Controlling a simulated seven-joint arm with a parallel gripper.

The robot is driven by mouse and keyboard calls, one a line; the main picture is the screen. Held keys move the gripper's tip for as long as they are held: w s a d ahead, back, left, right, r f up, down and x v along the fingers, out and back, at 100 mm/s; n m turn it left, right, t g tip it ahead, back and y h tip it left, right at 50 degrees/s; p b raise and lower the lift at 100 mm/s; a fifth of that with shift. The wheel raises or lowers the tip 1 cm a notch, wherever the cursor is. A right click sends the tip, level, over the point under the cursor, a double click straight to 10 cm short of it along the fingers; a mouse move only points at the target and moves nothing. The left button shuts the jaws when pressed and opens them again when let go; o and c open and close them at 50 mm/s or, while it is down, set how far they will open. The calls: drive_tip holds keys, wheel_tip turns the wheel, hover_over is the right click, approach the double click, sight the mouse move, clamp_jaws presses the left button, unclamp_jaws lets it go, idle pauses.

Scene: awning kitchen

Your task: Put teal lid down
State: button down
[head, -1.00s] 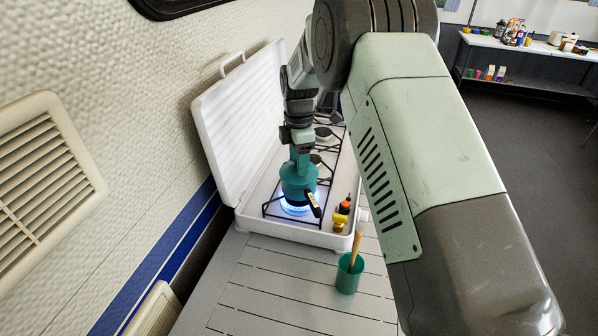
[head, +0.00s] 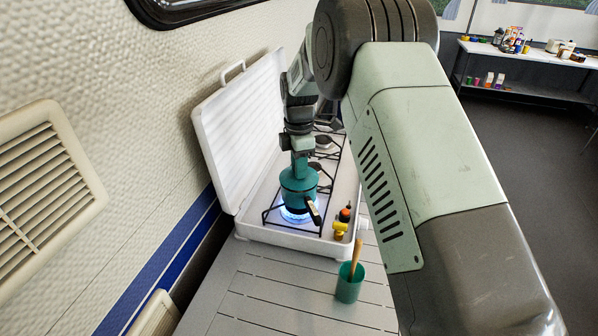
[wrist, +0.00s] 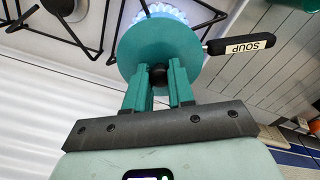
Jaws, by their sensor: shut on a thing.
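The teal lid (wrist: 185,50) shows as a round disc with a dark knob at its centre in the wrist view. My gripper (wrist: 160,80) is shut on the knob from above. In the head view the lid (head: 299,178) is at or just over the top of a small pot (head: 297,203) on the lit front burner. The pot's dark handle (wrist: 240,44) carries a label reading "SOUP". The lid hides most of the pot from above, and I cannot tell whether the lid rests fully on its rim.
The white camp stove (head: 288,235) has its cover (head: 240,130) raised on the left. A blue flame (wrist: 165,12) burns under the pot. A yellow-and-black fitting (head: 342,224) sits at the stove's front right. A green cup (head: 349,283) with a wooden utensil stands on the slatted table.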

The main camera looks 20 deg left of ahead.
wheel_tip(320, 180, up, 9)
drive_tip(key=shift+f, duration=0.15)
drive_tip(key=shift+d+r, duration=0.1)
drive_tip(key=shift+r, duration=0.15)
drive_tip(key=s+d+r+m, duration=0.2)
drive_tip(key=s+d+m, duration=0.2)
drive_tip(key=d+m, duration=0.45)
drive_tip(key=s+d+r+m, duration=0.3)
drive_tip(key=s+d+m, duration=0.1)
drive_tip(key=d+m, duration=0.5)
drive_tip(key=s+d+r+m, duration=0.2)
drive_tip(key=s+d+m, duration=0.2)
drive_tip(key=d+m, duration=0.5)
drive_tip(key=s+a+f+n, duration=0.2)
drive_tip(key=a+f+n, duration=0.5)
drive_tip(key=a+n, duration=0.4)
drive_tip(key=s+a+f+n, duration=0.2)
drive_tip(key=a+f+n, duration=0.5)
drive_tip(key=a+n, duration=0.4)
drive_tip(key=s+f+n, duration=0.1)
drive_tip(key=f+n, duration=0.1)
drive_tip(key=f, duration=0.2)
drive_tip(key=s+a+f+n, duration=0.1)
drive_tip(key=f+n, duration=0.1)
drive_tip(key=f, duration=0.3)
drive_tip(key=s+a+f+n, duration=0.1)
drive_tip(key=f+n, duration=0.2)
drive_tip(key=f, duration=0.2)
drive_tip(key=shift+s+a, duration=0.25)
drive_tip(key=shift+f, duration=2.25)
